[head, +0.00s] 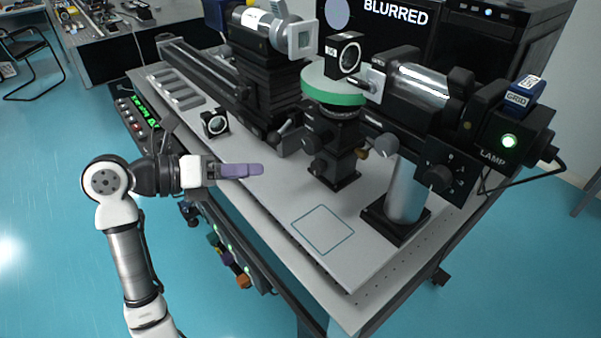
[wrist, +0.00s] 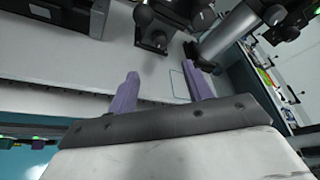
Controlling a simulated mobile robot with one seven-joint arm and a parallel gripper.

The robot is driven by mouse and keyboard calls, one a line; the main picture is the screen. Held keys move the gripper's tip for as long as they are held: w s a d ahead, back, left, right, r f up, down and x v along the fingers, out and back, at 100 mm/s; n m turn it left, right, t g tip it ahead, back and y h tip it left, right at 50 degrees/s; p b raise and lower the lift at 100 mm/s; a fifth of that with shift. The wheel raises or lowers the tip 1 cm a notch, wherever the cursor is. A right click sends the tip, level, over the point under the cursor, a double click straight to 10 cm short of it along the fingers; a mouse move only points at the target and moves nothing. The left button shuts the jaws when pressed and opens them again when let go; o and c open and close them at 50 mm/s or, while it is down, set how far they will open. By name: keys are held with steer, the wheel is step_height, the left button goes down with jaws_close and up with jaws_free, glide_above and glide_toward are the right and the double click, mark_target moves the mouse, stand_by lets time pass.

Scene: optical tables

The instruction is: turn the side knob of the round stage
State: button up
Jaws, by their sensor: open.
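The round stage has a green-rimmed disc (head: 335,92) on a dark post in the middle of the table. In the wrist view a dark post with knobs (wrist: 155,38) shows at the top; the disc is out of that view. My gripper (head: 258,170) has purple fingers and is at the table's left edge, left of the stage and apart from it. In the wrist view its fingers (wrist: 163,88) are spread with nothing between them.
A small round-lens mount (head: 214,123) stands near the left edge. A long rail (head: 205,70) runs behind it. The board around the outlined square (head: 322,230) is bare.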

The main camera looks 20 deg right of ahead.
mark_target(314, 169)
steer(key=p+x, duration=0.4)
steer(key=x, duration=0.9)
steer(key=shift+d+f, duration=0.1)
steer(key=shift+d, duration=0.25)
steer(key=c, duration=1)
steer(key=shift+o, duration=0.2)
steer(key=shift+f+b, duration=0.2)
steer(key=shift+b, duration=0.8)
steer(key=shift+m+b, duration=0.3)
